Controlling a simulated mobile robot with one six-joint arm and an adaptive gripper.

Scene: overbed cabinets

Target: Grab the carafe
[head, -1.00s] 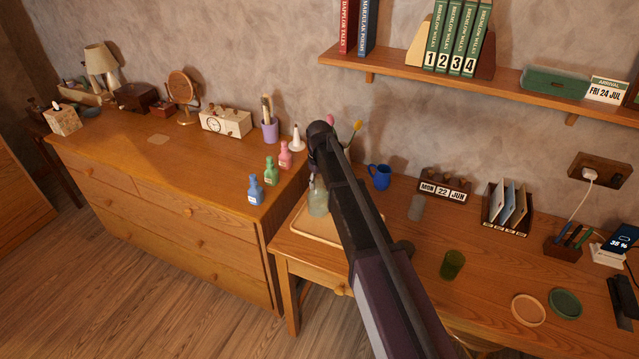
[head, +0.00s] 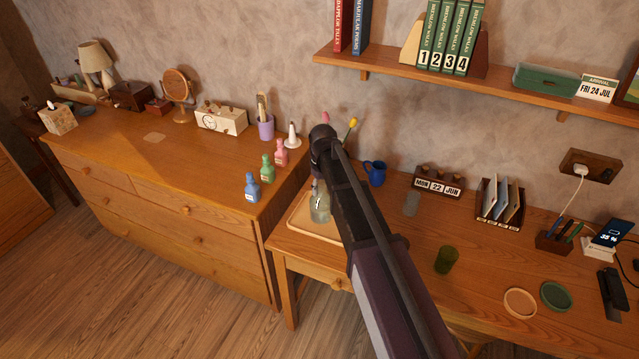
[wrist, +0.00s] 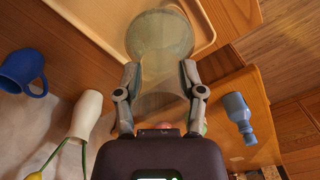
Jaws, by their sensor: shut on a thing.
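The carafe (head: 319,206) is clear, faintly greenish glass. In the head view it shows at the left of my dark arm, over the tan tray (head: 298,230), partly hidden by the arm. In the wrist view the carafe (wrist: 160,36) lies between the two fingers of my gripper (wrist: 159,78), its round wide end farthest from me. My gripper is shut on the carafe, one finger on each side. I cannot tell whether the carafe touches the tray. The fingers are not clearly visible in the head view.
A blue mug (head: 375,173) and a white vase (wrist: 87,113) with tulips are close by. Blue (head: 252,188), green (head: 267,169) and pink (head: 281,152) bottles stand on the dresser at left. A green glass (head: 446,260) stands right of my arm. A shelf (head: 430,72) overhangs the desk.

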